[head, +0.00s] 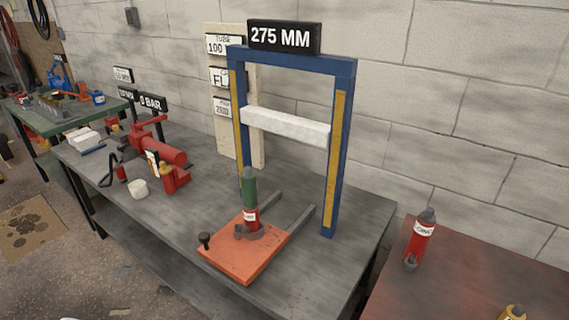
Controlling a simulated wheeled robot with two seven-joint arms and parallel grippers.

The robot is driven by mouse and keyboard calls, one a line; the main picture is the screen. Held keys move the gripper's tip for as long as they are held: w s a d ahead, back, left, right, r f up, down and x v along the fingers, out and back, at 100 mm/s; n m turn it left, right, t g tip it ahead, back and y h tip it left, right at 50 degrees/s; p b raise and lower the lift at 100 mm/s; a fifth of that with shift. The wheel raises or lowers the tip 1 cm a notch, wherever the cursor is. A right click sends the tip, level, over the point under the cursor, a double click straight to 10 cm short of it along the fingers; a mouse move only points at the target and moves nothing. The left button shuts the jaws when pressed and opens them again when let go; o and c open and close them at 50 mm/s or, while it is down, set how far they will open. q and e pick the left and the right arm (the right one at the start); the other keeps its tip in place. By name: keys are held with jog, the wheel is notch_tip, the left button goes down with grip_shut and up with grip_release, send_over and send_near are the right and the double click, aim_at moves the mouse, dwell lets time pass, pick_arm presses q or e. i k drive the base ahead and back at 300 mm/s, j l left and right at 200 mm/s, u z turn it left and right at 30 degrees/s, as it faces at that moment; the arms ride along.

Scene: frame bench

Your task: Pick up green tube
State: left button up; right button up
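In the head view a green tube (249,192) stands upright near the middle of the bench. It sits on a short red body (251,216) with a white label, and a grey tip shows at its top. This stack stands on an orange plate (246,248) at the front of a blue frame (341,140). I cannot tell whether the tube is fixed to the red body.
The blue frame carries a white crossbar (285,127) and a "275 MM" sign (284,37). A dark knob (205,240) rises from the plate's left corner. A red clamp-like tool (160,150) lies to the left. Another red bottle (420,240) stands on the right table (460,285).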

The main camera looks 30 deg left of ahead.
aim_at(248, 180)
jog(key=u, duration=1.3)
jog(key=z, duration=2.15)
jog(key=u, duration=2.15)
